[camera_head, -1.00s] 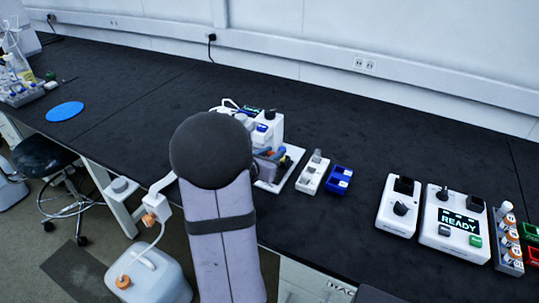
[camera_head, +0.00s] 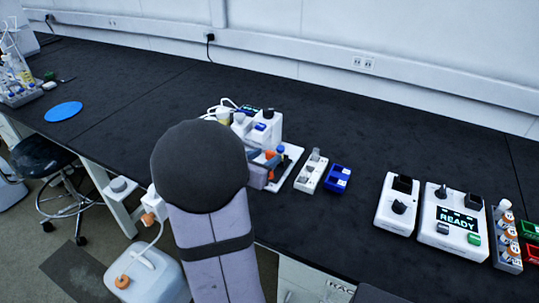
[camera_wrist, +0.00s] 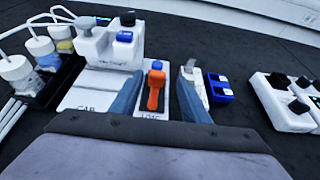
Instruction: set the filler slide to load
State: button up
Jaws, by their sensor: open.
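The white filler unit (camera_head: 266,128) stands near the bench's front edge, partly behind my arm. In the wrist view the filler (camera_wrist: 108,50) is at the upper left, on a white base plate. That plate has a "CAP" mark at left and a partly hidden mark, seemingly "LOAD", near my fingers. An orange handle with a blue top, which looks like the slide's grip (camera_wrist: 155,88), stands upright on the plate. My gripper (camera_wrist: 162,76) is open, with one finger left and one right of the orange handle. I cannot tell whether either finger touches it.
A small white block (camera_head: 312,174) and a blue rack (camera_head: 337,179) stand close to the right. Farther right are a knob box (camera_head: 397,205), a "READY" unit (camera_head: 455,222) and a vial rack (camera_head: 507,238). Bottles in a black tray (camera_wrist: 42,85) stand left of the filler.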

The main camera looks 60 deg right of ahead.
jog(key=shift+v, duration=1.25)
jog(key=w+a+f+m+y, duration=0.1)
jog(key=a+f+m+y, duration=0.4)
jog(key=a, duration=0.9)
jog(key=w+a+f+m+y, duration=0.1)
jog(key=a+f+m+y, duration=0.25)
jog(key=a+m, duration=0.65)
jog(key=w+a+f+m+y, duration=0.1)
jog(key=a+f+m+y, duration=0.3)
jog(key=a, duration=1.3)
notch_tip(320, 180, up, 16)
jog(key=n+p, duration=0.1)
jog(key=p, duration=1.4)
notch_tip(320, 180, down, 13)
jog(key=b, duration=1.3)
jog(key=shift+s+a+y, duration=0.25)
jog(key=shift+a+y, duration=0.1)
jog(key=shift+y, duration=0.1)
